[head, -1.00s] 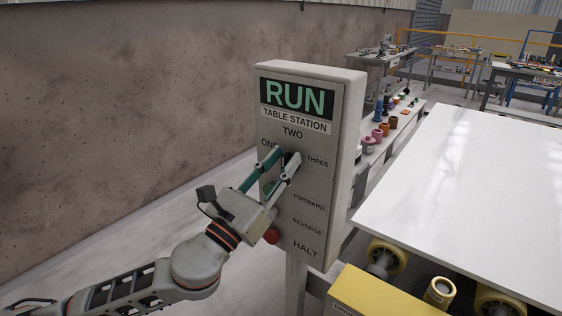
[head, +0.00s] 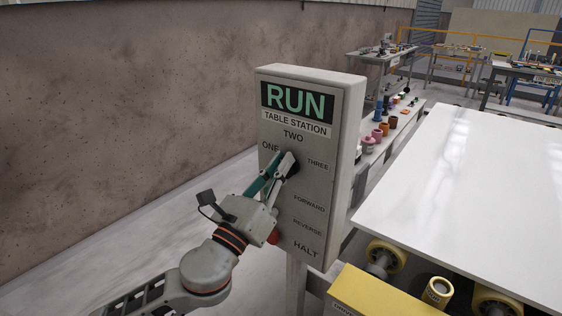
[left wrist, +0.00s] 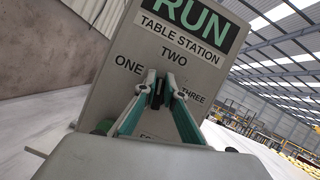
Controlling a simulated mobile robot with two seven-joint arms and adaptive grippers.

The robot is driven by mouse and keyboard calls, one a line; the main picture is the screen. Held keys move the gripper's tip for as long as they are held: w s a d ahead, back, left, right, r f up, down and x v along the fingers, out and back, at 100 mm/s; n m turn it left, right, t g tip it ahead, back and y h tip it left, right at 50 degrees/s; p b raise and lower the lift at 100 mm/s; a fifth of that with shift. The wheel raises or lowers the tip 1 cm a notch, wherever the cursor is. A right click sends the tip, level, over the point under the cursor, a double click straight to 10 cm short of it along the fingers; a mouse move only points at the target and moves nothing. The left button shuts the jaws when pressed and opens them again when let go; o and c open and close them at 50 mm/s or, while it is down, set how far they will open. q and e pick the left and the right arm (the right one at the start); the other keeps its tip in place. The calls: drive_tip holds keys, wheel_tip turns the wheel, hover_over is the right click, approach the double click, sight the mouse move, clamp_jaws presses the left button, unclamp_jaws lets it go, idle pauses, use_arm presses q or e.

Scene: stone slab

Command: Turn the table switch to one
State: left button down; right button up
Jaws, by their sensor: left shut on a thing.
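The grey control box (head: 350,120) stands upright on a post, with a RUN display over the label TABLE STATION. The table switch is a dark knob (head: 292,168) below TWO, between ONE and THREE; it also shows in the left wrist view (left wrist: 157,95). My left gripper (head: 284,165) is shut on the knob, with its fingers on either side of it. A red button (head: 273,237) beside HALT is partly hidden behind my gripper. A green button (left wrist: 104,127) shows at lower left in the left wrist view. My right gripper is not in view.
A large white slab (head: 470,200) lies to the right of the box, above yellow rollers and a yellow housing (head: 385,297). A bench with coloured parts (head: 380,133) stands behind the box. A stained wall (head: 120,100) runs along the left, with clear floor before it.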

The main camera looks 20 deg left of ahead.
use_arm(q)
drive_tip(key=n+y+p, duration=0.1)
drive_tip(key=n, duration=0.2)
drive_tip(key=n+y+p, duration=0.2)
drive_tip(key=n, duration=0.1)
drive_tip(key=n+g+y+p, duration=0.1)
drive_tip(key=n+p, duration=0.1)
drive_tip(key=n, duration=0.1)
drive_tip(key=shift+w+a+f+y, duration=0.15)
drive_tip(key=shift+a+f+y, duration=0.05)
drive_tip(key=shift+a+y, duration=0.15)
drive_tip(key=n, duration=0.1)
drive_tip(key=n+p, duration=0.2)
drive_tip(key=shift+a+f+g+y, duration=0.15)
drive_tip(key=shift+f+g+y, duration=0.1)
drive_tip(key=shift+g+y, duration=0.1)
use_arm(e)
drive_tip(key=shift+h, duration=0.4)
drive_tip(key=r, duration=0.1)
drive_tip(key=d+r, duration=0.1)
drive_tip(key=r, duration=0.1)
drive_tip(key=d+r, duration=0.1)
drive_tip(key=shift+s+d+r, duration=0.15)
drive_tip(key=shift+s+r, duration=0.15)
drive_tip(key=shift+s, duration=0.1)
use_arm(q)
drive_tip(key=c, duration=2.1)
unclamp_jaws()
drive_tip(key=shift+c, duration=0.2)
